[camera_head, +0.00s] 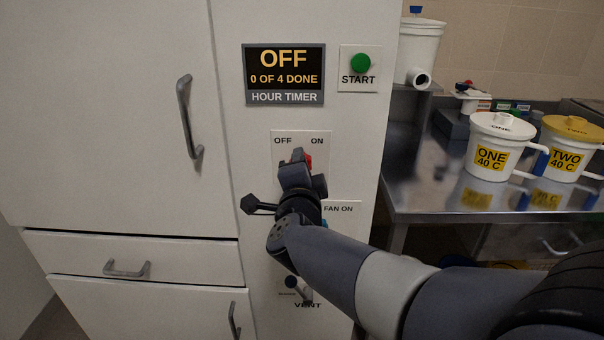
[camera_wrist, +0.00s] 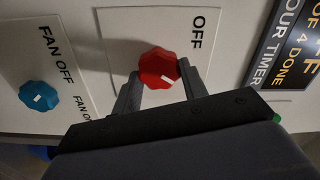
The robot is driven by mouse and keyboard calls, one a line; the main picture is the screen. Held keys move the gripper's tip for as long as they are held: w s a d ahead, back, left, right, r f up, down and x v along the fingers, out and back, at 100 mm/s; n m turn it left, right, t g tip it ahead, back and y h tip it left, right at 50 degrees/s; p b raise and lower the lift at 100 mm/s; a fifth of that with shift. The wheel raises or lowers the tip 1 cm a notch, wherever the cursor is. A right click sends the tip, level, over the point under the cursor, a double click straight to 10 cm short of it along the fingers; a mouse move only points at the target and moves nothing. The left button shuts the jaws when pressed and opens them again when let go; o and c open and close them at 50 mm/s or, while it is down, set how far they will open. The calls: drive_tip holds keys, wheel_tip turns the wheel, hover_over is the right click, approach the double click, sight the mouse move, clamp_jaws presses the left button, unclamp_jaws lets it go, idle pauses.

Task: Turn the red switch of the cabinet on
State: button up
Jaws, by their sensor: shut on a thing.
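The red switch (camera_wrist: 160,67) is a round, ridged knob on a white plate of the cabinet (camera_head: 225,60). In the head view only a red sliver (camera_head: 308,161) shows behind my gripper, below the printed words OFF and ON. My gripper (camera_wrist: 157,82) is shut on the knob, one finger on each side. In the wrist view a pale mark shows low on the right of the knob's face, seemingly toward the ON side; its exact angle is hard to tell. ON is hidden in that view.
A blue knob (camera_wrist: 39,95) marked FAN OFF and FAN ON sits close below. The hour timer (camera_head: 284,73) reads OFF, 0 OF 4 DONE, beside a green START button (camera_head: 361,63). Labelled tubs ONE (camera_head: 495,145) and TWO (camera_head: 567,148) stand on the steel bench (camera_head: 420,190).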

idle(0.5)
drive_tip(key=o, duration=1)
drive_tip(key=shift+s+a+p, duration=0.15)
drive_tip(key=shift+s+p, duration=0.85)
drive_tip(key=shift+s, duration=4.4)
drive_tip(key=shift+w, duration=0.1)
drive_tip(key=w+b, duration=0.1)
drive_tip(key=w, duration=0.9)
drive_tip(key=shift+w+d+b, duration=0.2)
drive_tip(key=shift+w+b, duration=0.1)
drive_tip(key=shift+b, duration=0.1)
